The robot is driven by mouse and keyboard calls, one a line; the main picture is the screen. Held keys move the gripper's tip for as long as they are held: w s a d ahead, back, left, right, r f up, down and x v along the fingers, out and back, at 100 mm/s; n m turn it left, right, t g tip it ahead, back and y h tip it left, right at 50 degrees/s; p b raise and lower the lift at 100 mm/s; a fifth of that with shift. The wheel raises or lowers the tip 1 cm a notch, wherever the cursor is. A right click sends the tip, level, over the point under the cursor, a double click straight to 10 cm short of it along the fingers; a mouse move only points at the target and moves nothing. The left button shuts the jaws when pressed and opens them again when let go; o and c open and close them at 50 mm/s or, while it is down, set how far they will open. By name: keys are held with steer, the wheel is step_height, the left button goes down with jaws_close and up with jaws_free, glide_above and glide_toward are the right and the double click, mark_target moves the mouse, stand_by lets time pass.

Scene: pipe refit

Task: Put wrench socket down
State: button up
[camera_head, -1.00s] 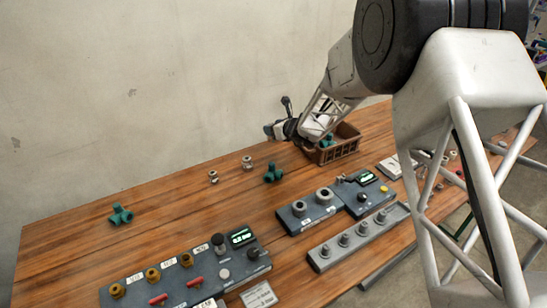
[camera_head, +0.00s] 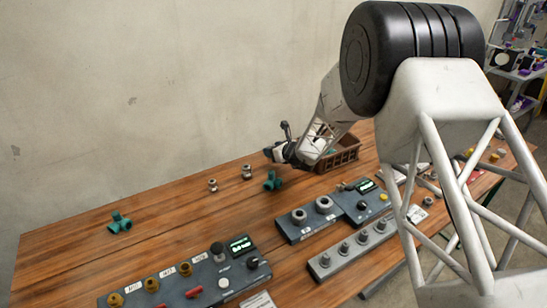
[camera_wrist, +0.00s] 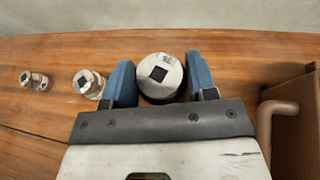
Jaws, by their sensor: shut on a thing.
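My gripper (camera_head: 273,155) is low over the back of the table, left of the basket. In the wrist view, the blue fingers of my gripper (camera_wrist: 161,76) are shut on a wrench socket (camera_wrist: 158,70), a round light-metal piece with a dark square hole and a number on top. It appears upright. I cannot tell whether its base touches the table. Two smaller sockets stand to its left on the wood, a middle one (camera_wrist: 88,84) close to the left finger and a small one (camera_wrist: 33,79) farther off. They also show in the head view, left of my gripper.
A brown basket (camera_head: 343,158) stands right of my gripper. Green pipe fittings lie on the table (camera_head: 272,181) in front of my gripper and at the far left (camera_head: 120,223). Grey fixtures (camera_head: 310,217) fill the front. Bare wood (camera_head: 165,207) lies at the left back.

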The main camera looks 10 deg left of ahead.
steer(key=shift+f, duration=1.7)
steer(key=shift+f, duration=0.1)
steer(key=o, duration=1.1)
steer(key=shift+f, duration=0.1)
steer(key=shift+r, duration=0.2)
steer(key=shift+v, duration=6)
